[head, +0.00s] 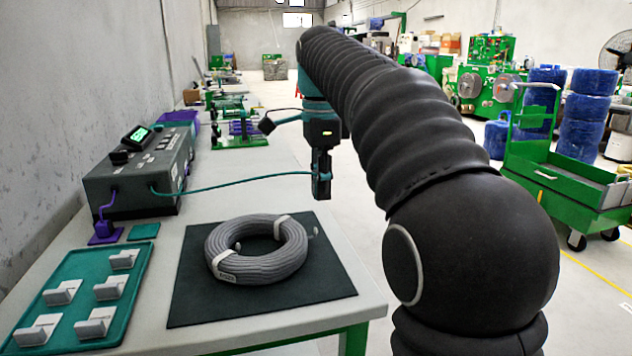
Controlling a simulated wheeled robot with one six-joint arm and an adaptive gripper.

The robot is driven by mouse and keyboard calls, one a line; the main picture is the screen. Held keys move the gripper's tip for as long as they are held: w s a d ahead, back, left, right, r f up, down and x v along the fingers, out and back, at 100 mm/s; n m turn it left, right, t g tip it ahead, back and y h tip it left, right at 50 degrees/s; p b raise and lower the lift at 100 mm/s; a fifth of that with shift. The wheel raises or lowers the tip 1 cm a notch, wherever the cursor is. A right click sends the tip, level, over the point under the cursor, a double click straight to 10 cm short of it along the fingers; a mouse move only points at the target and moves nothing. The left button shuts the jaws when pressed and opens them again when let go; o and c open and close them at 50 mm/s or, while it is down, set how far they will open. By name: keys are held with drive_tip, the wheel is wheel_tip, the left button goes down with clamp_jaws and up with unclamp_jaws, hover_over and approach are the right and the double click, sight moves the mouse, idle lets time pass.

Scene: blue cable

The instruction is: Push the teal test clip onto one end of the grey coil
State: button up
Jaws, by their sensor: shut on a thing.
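The grey coil (232,232) lies flat on a dark mat (205,308), bound with pale ties. One short cable end (313,232) sticks out at its right side. My gripper (322,192) points down above and behind the coil's right side, clear of it. It is shut on the teal test clip, which is mostly hidden between the dark fingers. The clip's teal lead (235,184) runs left through the air to the grey tester box (135,178).
A teal tray (45,302) with several grey-white blocks lies at the front left. A purple plug block (104,232) and a small teal pad (143,231) sit by the tester. The table (205,209) is bare behind the mat. Green fixtures stand farther back.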

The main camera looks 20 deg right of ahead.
sight(315, 228)
drive_tip(key=shift+s+a+f, duration=0.1)
drive_tip(key=shift+a, duration=0.5)
drive_tip(key=shift+f, duration=0.85)
drive_tip(key=shift+f+b, duration=1.5)
drive_tip(key=shift+f, duration=0.3)
drive_tip(key=shift+f+p, duration=1.05)
drive_tip(key=shift+f, duration=0.15)
idle(2.1)
drive_tip(key=o, duration=1)
